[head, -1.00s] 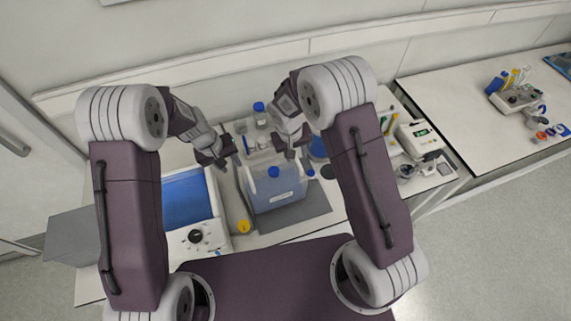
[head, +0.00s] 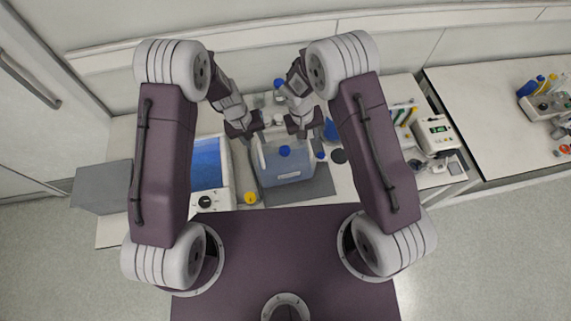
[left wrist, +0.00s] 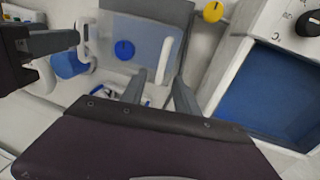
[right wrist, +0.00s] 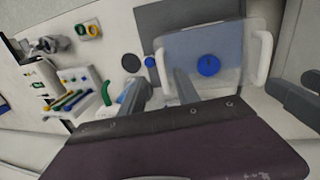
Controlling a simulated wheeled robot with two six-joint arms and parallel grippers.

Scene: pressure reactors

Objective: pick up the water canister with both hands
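The water canister (head: 284,172) is a translucent box with a blue cap (head: 285,150) and white side handles. It stands upright on a dark grey mat. My left gripper (head: 243,130) is open above its left handle; in the left wrist view that handle (left wrist: 165,57) lies in line with the gap between the fingers (left wrist: 160,84). My right gripper (head: 301,128) is open above the right handle; in the right wrist view that handle (right wrist: 162,66) lies in line with the finger gap (right wrist: 162,86). Whether the fingers surround the handles is unclear.
A blue-basined device (head: 206,165) with a knob stands left of the canister, with a yellow cap (head: 250,198) between. Blue-capped bottles (head: 279,88) stand behind. A white instrument (head: 436,135) and coloured tools are to the right.

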